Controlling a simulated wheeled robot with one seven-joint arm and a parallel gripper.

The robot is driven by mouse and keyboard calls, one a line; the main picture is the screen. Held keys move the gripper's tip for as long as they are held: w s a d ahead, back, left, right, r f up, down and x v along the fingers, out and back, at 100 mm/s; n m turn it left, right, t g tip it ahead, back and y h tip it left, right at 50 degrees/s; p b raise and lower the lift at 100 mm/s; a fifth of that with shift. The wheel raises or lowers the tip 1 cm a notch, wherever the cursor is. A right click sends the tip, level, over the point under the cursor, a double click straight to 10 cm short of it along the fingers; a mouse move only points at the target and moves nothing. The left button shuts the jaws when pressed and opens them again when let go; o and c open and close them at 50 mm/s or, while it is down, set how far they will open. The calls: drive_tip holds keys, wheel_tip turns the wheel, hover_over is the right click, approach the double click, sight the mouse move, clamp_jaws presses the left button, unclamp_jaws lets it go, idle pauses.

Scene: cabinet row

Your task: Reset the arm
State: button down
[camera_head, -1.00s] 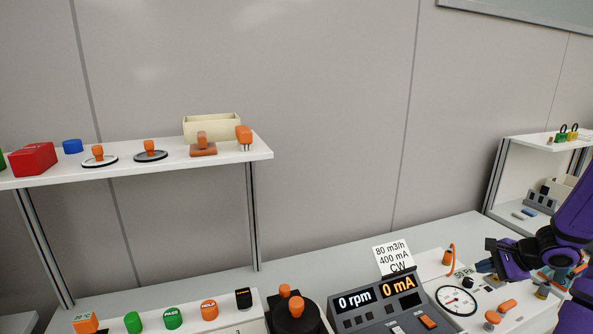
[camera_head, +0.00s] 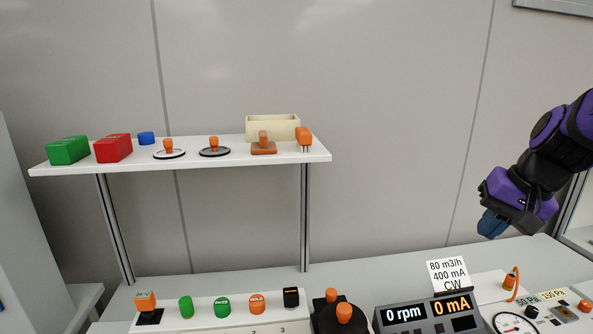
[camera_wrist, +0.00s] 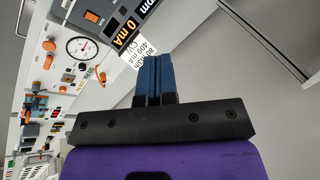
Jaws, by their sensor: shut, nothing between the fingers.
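My gripper (camera_head: 492,224) hangs at the right of the head view, in the air above the bench and to the right of the shelf. It has a purple body and blue fingers. In the wrist view the blue fingers (camera_wrist: 153,80) lie side by side, shut with nothing between them. The sign card (camera_head: 448,275) reading 80 m3/h, 400 mA, CW stands below the gripper, apart from it. The display panel (camera_head: 427,312) below the card reads 0 rpm and 0 mA.
The white shelf (camera_head: 200,165) at left carries a green block (camera_head: 69,150), a red block (camera_head: 113,148), a beige bin (camera_head: 272,127) and orange-handled items. Several caps stand on a white strip (camera_head: 205,316) along the bench. A gauge (camera_wrist: 82,47) lies beside the panel. The wall space between shelf and arm is clear.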

drive_tip(key=s+a+r+n+h, duration=0.1)
drive_tip(key=s+a+r+n, duration=0.1)
drive_tip(key=s, duration=0.4)
drive_tip(key=s+a+r+n+t+h, duration=0.1)
drive_tip(key=s+a+r+n, duration=0.2)
drive_tip(key=s, duration=0.3)
drive_tip(key=shift+a+r+n+t+h, duration=0.3)
drive_tip(key=shift+r, duration=0.5)
